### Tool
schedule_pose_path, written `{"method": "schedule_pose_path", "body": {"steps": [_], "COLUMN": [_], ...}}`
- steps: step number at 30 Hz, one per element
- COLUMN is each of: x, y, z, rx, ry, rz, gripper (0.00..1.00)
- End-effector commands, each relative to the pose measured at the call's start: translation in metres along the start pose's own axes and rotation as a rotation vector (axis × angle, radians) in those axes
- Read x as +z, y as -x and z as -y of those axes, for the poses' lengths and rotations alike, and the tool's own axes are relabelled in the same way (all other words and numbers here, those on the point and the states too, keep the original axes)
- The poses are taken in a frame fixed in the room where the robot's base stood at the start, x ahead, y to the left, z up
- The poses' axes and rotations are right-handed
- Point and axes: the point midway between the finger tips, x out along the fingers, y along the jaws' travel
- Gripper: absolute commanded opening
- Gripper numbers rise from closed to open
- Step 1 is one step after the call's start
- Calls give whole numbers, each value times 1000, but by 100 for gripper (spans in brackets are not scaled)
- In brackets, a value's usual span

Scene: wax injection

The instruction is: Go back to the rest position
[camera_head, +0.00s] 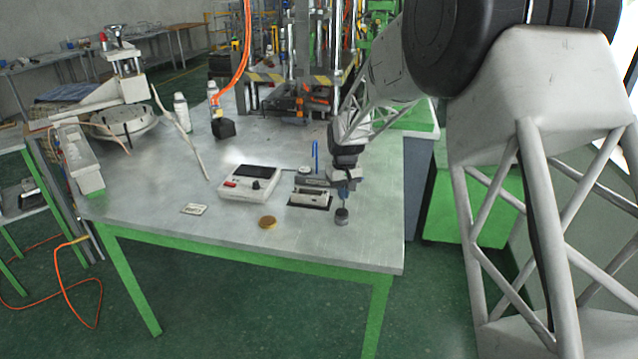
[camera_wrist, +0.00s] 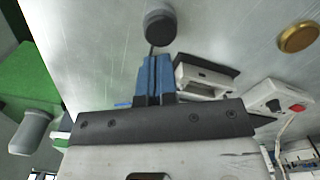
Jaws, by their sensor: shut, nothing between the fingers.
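My gripper (camera_head: 343,190) is over the right part of the grey table near the front edge. In the wrist view its blue fingers (camera_wrist: 157,66) lie side by side, shut, with nothing between them. A small dark cylinder (camera_head: 342,216) stands on the table just below the fingertips; in the wrist view it (camera_wrist: 160,27) shows just beyond them. I cannot tell whether the fingertips touch it. My arm reaches in from the upper right of the head view.
Left of my gripper are a small grey fixture (camera_head: 310,198), a white control box (camera_head: 249,183), a brass disc (camera_head: 267,222) and a white card (camera_head: 194,209). The injection machine (camera_head: 300,85) stands behind. A round grey device (camera_head: 125,122) is at the left. The table's front strip (camera_head: 330,250) is clear.

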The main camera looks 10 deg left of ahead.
Motion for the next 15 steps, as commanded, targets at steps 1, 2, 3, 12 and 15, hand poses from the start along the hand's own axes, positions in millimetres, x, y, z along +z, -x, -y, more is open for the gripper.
{"method": "schedule_pose_path", "body": {"steps": [1, 2, 3, 12, 15], "x": [0, 0, 0, 19, 35], "y": [0, 0, 0, 19, 34], "z": [0, 0, 0, -9, -16], "rx": [0, 0, 0, 2, 4], "ry": [0, 0, 0, -21, -37], "rz": [0, 0, 0, -9, -17], "gripper": [0, 0, 0, 0, 0]}}
